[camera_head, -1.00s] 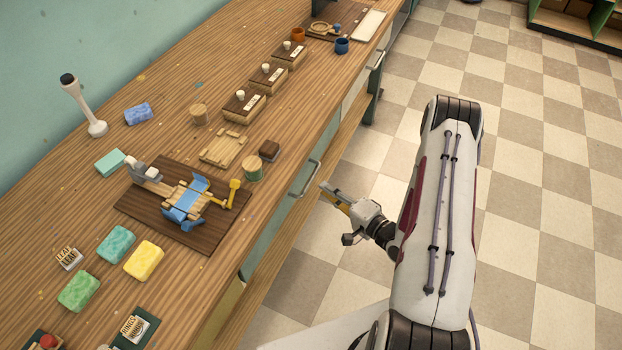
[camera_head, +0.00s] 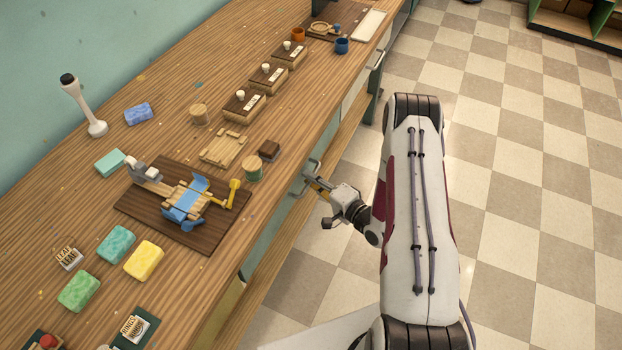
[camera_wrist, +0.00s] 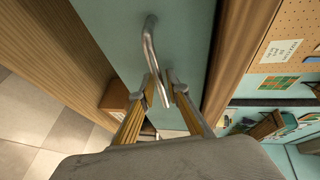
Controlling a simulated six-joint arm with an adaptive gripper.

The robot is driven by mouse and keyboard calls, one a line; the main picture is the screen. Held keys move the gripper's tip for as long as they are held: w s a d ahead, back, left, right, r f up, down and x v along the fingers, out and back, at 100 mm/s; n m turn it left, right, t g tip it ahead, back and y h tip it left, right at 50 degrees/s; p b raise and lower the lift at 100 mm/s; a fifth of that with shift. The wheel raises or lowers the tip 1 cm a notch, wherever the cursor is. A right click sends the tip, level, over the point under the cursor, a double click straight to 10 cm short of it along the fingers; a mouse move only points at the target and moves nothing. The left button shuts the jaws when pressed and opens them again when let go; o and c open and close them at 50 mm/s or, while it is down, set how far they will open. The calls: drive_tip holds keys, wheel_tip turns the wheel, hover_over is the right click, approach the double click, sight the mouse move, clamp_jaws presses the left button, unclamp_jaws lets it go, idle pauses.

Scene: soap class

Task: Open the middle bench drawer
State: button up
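The bench drawer (camera_wrist: 185,35) has a teal front with a curved metal bar handle (camera_wrist: 148,45). The drawer looks shut. The handle also shows in the head view (camera_head: 296,190), partly behind my gripper. My gripper (camera_wrist: 160,82) is at the handle, its two yellow-sided fingers apart. One end of the bar lies between the fingertips in the wrist view. I cannot tell whether either finger touches it. In the head view my gripper (camera_head: 313,182) is beside the bench front, just below the top's edge.
The wooden bench top (camera_head: 75,195) carries soaps, wooden boxes and a clamp-like tool on a dark board (camera_head: 140,207). Another handle (camera_head: 376,62) is farther along the front. A lower wooden ledge (camera_head: 262,285) runs below. The tiled floor (camera_head: 540,200) to the right is clear.

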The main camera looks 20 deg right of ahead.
drive_tip(key=shift+w+a, duration=0.1)
drive_tip(key=shift+w, duration=0.1)
clamp_jaws()
drive_tip(key=shift+s, duration=0.15)
drive_tip(key=s+d, duration=1.9)
drive_tip(key=shift+d, duration=0.15)
drive_tip(key=shift+s, duration=0.1)
idle(0.4)
unclamp_jaws()
